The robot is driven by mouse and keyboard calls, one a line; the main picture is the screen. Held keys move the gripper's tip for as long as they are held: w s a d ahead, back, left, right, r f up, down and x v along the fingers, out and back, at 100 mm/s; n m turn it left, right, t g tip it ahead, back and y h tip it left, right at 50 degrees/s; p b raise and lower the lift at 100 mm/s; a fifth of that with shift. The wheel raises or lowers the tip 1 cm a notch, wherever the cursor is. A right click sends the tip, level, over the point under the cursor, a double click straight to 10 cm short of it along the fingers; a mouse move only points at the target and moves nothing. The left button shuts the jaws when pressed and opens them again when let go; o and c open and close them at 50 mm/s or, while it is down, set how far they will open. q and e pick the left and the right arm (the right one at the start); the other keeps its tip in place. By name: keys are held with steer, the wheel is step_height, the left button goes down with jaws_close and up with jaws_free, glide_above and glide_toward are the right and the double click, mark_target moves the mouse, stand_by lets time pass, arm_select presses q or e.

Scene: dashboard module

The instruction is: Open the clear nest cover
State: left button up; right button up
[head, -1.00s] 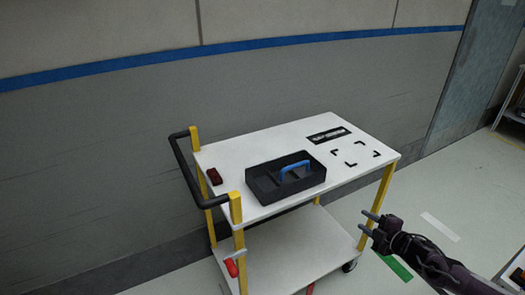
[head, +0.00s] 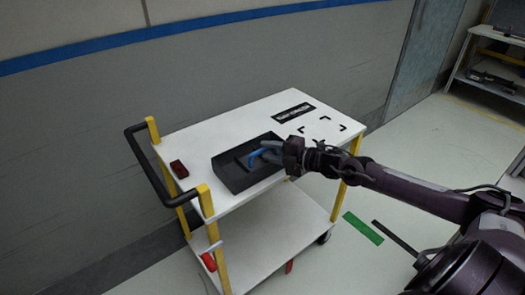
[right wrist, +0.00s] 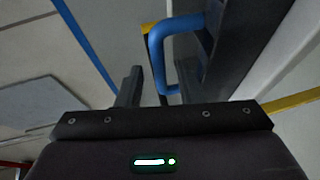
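I see no clear nest cover in either view. My right gripper (head: 268,151) reaches in from the right over a black open tray (head: 232,180) on the white cart top. Its fingers look apart, at the tray's blue handle (head: 256,158). In the right wrist view the blue handle (right wrist: 160,50) rises close to the dark fingers; whether it lies fully between them is unclear. I cannot tell whether they touch it. My left gripper is not in view.
The white cart (head: 200,140) has yellow posts and a black push bar (head: 150,175). A dark red block (head: 179,169), a black label plate (head: 293,112) and corner marks lie on top. A shelf (head: 490,65) stands at the far right. The lower cart shelf is clear.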

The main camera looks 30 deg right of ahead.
steer(key=shift+x, duration=1.3)
steer(key=shift+c, duration=0.3)
jaws_close()
